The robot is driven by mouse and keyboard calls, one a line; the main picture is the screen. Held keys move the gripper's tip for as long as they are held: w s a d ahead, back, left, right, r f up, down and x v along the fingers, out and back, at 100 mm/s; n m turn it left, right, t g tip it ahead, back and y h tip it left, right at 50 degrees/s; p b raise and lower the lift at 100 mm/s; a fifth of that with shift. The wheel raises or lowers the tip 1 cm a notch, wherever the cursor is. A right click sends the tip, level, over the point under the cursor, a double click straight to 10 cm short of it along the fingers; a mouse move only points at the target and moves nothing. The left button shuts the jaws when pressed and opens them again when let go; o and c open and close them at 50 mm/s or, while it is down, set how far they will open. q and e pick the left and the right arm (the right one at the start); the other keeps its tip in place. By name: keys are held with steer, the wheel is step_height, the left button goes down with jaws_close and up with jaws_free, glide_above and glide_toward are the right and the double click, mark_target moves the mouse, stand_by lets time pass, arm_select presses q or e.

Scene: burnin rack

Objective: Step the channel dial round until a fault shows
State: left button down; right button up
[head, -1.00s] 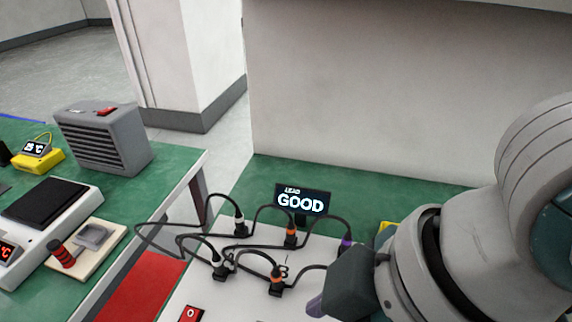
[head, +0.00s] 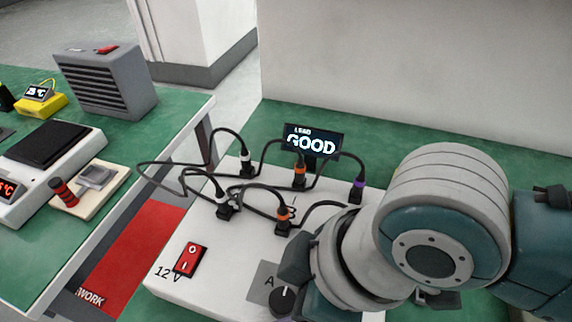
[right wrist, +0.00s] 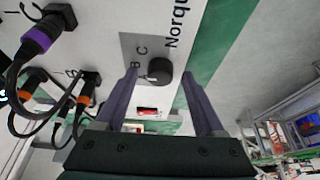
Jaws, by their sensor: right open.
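The channel dial is a round black knob (right wrist: 160,70) on a grey plate (right wrist: 130,48) lettered B and C in the right wrist view. In the head view the dial (head: 283,303) is partly hidden by my right arm, and the letter A shows beside it. My right gripper (right wrist: 159,78) is open, its two fingers on either side of the dial with gaps between. A small dark display (head: 312,142) behind the leads reads LEAD GOOD. My left gripper is not in view.
Several black leads with white, orange and purple plugs (head: 300,176) loop over the white rack top (head: 225,262). A red rocker switch (head: 190,259) marked 12 V is at the front left. A grey heater (head: 105,80) and scale (head: 40,155) stand on the left bench.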

jaws_close()
stand_by(0.5)
steer(key=shift+s+r+m+p, duration=0.1)
steer(key=shift+r+m+p, duration=0.15)
steer(key=shift+m+p, duration=0.7)
steer(key=m+t+p, duration=0.1)
steer(key=m+p, duration=0.1)
steer(key=p, duration=0.1)
steer(key=shift+s+a+h, duration=0.1)
steer(key=shift+h, duration=0.2)
steer(key=shift+m+t+h+p, duration=0.3)
steer(key=shift+m+t+p, duration=0.1)
steer(key=shift+m+p, duration=0.65)
steer(key=shift+a+f+m+t+h+p, duration=0.15)
steer(key=shift+m+t+h+p, duration=0.3)
steer(key=shift+m, duration=1.05)
steer(key=shift+f, duration=0.1)
